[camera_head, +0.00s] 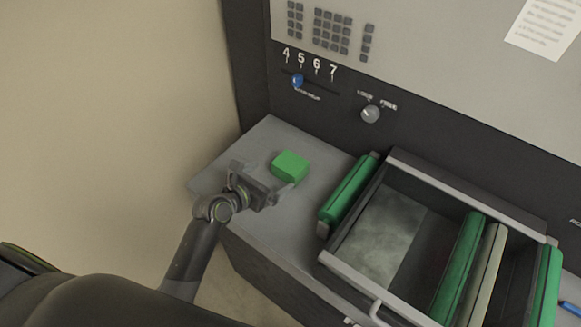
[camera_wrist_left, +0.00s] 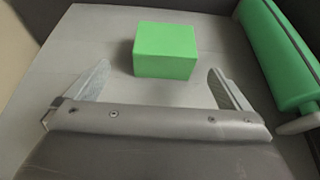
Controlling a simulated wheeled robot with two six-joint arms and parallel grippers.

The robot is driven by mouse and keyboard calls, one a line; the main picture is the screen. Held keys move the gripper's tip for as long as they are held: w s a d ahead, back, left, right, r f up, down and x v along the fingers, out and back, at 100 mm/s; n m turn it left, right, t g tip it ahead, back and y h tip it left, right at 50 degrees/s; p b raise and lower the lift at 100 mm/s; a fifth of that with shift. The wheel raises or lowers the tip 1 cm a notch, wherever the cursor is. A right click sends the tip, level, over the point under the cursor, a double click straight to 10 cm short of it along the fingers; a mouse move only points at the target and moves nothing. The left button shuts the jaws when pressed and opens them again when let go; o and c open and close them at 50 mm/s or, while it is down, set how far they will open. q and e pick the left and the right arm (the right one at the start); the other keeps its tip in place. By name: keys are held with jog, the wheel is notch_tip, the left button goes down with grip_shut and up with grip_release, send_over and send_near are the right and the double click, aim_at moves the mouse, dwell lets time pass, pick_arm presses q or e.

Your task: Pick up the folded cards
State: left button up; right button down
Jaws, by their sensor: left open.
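A small bright green block (camera_head: 290,167), which could be the folded cards, lies on the grey ledge left of the open tray. It also shows in the left wrist view (camera_wrist_left: 166,50), just beyond the fingers. My left gripper (camera_head: 277,189) is open and empty. Its two fingers (camera_wrist_left: 160,88) are spread wider than the block, one toward each side of it. The block lies ahead of the fingertips, roughly centred between them. My right gripper is in neither view.
Right of the block stands a green roller (camera_head: 348,188), beside an open grey tray (camera_head: 345,262) with a handle. More green and pale rollers (camera_head: 460,262) lie across the tray. The dark machine panel (camera_head: 330,100) with a blue slider rises behind. A beige wall is at left.

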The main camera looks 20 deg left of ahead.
aim_at(281, 171)
pick_arm(q)
jog(key=x, duration=0.4)
jog(key=shift+w+d+f, duration=0.1)
jog(key=shift+w, duration=0.05)
jog(key=shift+d+f+x, duration=0.1)
jog(key=shift+x, duration=1.2)
jog(key=shift+d+f+x, duration=0.15)
jog(key=shift+x, duration=1.15)
jog(key=shift+s, duration=0.25)
jog(key=shift+c, duration=0.3)
jog(key=shift+r, duration=0.1)
jog(key=c, duration=1.1)
